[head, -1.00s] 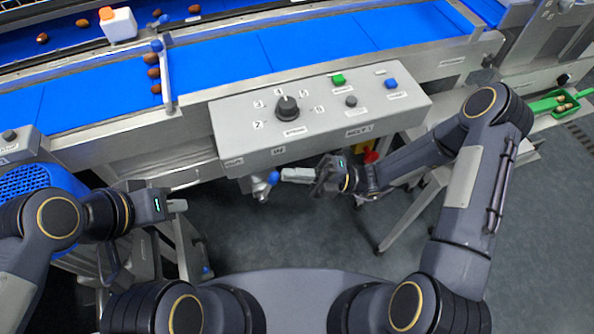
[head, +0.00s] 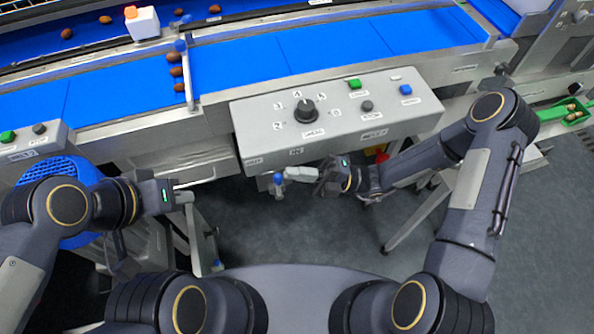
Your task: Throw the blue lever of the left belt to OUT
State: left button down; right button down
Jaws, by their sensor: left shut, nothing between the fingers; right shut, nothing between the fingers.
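A lever with a blue knob (head: 278,178) hangs below the front edge of the grey control box (head: 240,117). The knob stands between the OUT label (head: 254,161) on the left and the IN label (head: 297,151) on the right. My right gripper (head: 288,173) is shut and empty, its fingertips right beside the knob on its right side. They look to be touching it, though a small gap is hard to rule out. My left gripper (head: 188,197) is shut and empty, well left of the lever and below the belt frame.
The blue belt (head: 320,45) runs behind the control box, with several dates by a gate (head: 188,75). The box carries a dial (head: 305,111) and several buttons. A second control box (head: 50,143) is at the left, above a blue ribbed cover (head: 60,170).

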jog(key=shift+d, duration=0.1)
jog(key=b+v, duration=0.1)
jog(key=v, duration=0.6)
jog(key=shift+d+b, duration=0.25)
jog(key=shift+b, duration=0.05)
jog(key=shift+f, duration=0.15)
